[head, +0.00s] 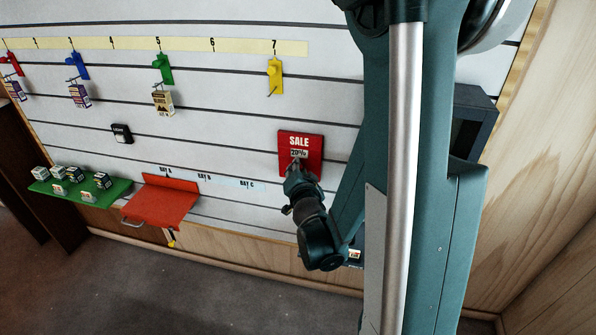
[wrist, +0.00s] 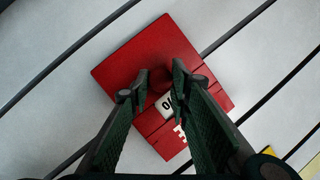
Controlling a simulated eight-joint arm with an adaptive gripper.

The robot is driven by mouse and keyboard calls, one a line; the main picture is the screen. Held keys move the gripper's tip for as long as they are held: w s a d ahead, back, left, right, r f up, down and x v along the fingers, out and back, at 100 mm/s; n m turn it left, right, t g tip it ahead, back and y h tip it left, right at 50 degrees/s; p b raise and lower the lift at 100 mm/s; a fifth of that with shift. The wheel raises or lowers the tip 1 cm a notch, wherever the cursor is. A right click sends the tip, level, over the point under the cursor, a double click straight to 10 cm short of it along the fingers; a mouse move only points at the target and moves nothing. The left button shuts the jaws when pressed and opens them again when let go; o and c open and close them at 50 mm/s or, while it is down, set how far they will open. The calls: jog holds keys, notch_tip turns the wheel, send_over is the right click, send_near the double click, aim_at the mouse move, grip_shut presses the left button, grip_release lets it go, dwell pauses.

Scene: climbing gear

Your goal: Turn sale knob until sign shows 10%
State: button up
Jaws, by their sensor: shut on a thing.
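The red SALE sign (head: 316,146) hangs on the slatted wall, and its white window (head: 299,154) seems to read 20%, in small print. In the wrist view the sign (wrist: 122,66) lies tilted, with its window (wrist: 166,103) partly covered by a finger. My gripper (head: 297,174) is at the lower part of the sign. In the wrist view its two fingers (wrist: 161,80) are closed around the dark red knob (wrist: 160,74), which shows only in part between the tips. In the head view the knob is hidden by my gripper.
Yellow (head: 275,74), green (head: 162,70) and blue (head: 78,66) hooks line the wall above and to the left. An orange-red shelf (head: 160,203) and a green tray (head: 75,190) with several small boxes are at lower left. The wall around the sign is mostly clear.

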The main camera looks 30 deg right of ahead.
jog(key=shift+m+t, duration=0.3)
jog(key=shift+m, duration=0.4)
jog(key=o, duration=0.9)
jog(key=shift+r, duration=0.3)
jog(key=shift+r, duration=4.7)
